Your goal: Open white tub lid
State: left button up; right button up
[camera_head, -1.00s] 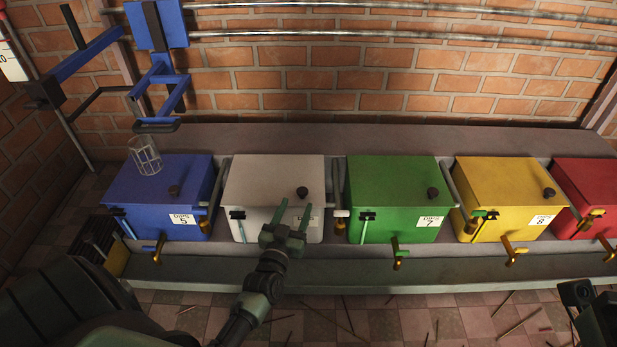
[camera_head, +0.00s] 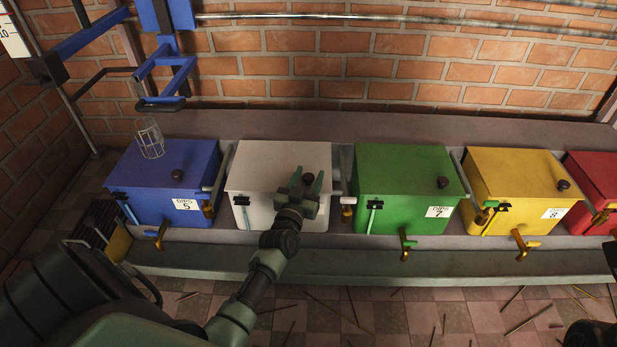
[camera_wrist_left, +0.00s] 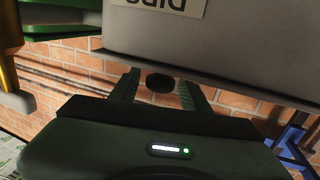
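The white tub (camera_head: 262,210) stands between the blue and green tubs. Its lid (camera_head: 265,160) lies flat and closed. My left gripper (camera_head: 308,178) is over the front right of the lid and hides part of it. In the left wrist view, the dark round lid knob (camera_wrist_left: 160,83) sits between the two spread fingers of the left gripper (camera_wrist_left: 160,90), with a gap on each side. The tub's labelled face (camera_wrist_left: 215,35) fills the top of that view. Only dark parts of my right arm show at the lower right edge of the head view; its fingers cannot be made out.
A blue tub (camera_head: 165,180) with a wire basket (camera_head: 150,140) on its lid is to the left. Green (camera_head: 405,175), yellow (camera_head: 512,175) and red (camera_head: 597,175) tubs stand to the right. Side handles and taps project close by. A brick wall is behind.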

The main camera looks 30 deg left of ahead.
pick_arm(q)
grip_shut()
dwell(1.2)
